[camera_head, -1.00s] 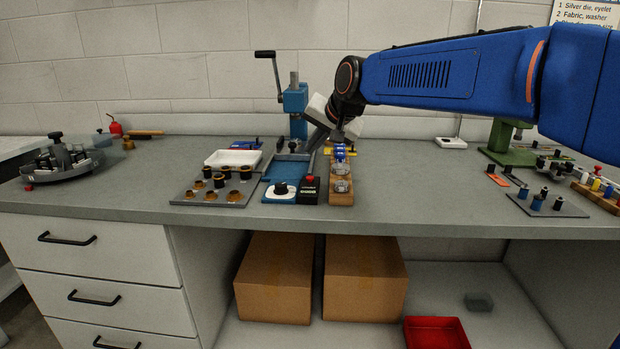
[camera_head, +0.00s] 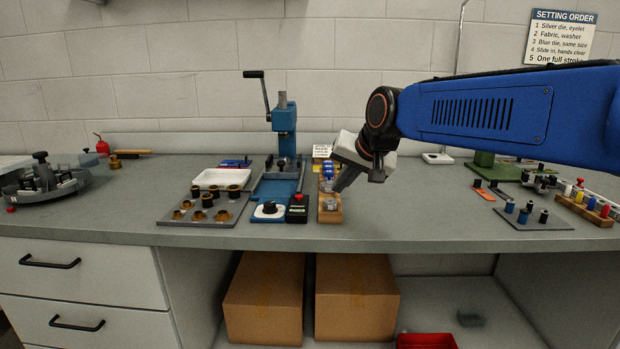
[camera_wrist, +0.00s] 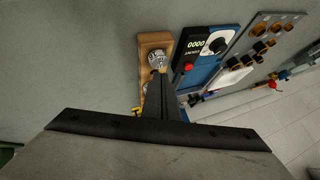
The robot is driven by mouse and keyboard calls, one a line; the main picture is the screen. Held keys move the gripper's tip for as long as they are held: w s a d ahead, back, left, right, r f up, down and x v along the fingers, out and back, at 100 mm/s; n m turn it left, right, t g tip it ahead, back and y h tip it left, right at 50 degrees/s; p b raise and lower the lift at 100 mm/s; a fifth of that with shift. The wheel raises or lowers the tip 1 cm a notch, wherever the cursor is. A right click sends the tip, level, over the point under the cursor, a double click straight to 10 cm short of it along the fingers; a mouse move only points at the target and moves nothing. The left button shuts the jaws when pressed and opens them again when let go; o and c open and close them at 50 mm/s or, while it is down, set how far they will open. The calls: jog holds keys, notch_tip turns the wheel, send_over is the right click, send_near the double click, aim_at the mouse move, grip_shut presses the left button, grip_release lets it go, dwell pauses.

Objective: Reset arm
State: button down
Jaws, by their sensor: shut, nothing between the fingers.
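My blue arm reaches in from the right in the head view. My gripper (camera_head: 342,188) points down and to the left, over the right side of a wooden block (camera_head: 330,212) on the bench. In the wrist view my gripper (camera_wrist: 158,78) is shut with nothing visible in it. Its tips are close to a clear, round-topped jar (camera_wrist: 157,58) on the same wooden block. I cannot tell whether they touch. Part of the block is hidden behind the fingers.
A blue hand press (camera_head: 284,130) stands left of the gripper, with a black control box (camera_head: 297,208) in front. A grey plate of brass dies (camera_head: 205,210) and a white tray (camera_head: 222,178) lie further left. Blue and black dies stand on a plate (camera_head: 540,222) at right. Bench between is clear.

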jog(key=s+d+f+h, duration=0.1)
jog(key=s+d+f, duration=0.5)
jog(key=s, duration=0.4)
jog(key=s+d+f+n+g+h, duration=0.1)
jog(key=s+d+f, duration=0.6)
jog(key=s, duration=0.4)
jog(key=s+d+f+g+h, duration=0.1)
jog(key=s+d+f, duration=0.6)
jog(key=s+d, duration=0.2)
jog(key=shift+s+n+h, duration=0.4)
jog(key=shift+s, duration=0.45)
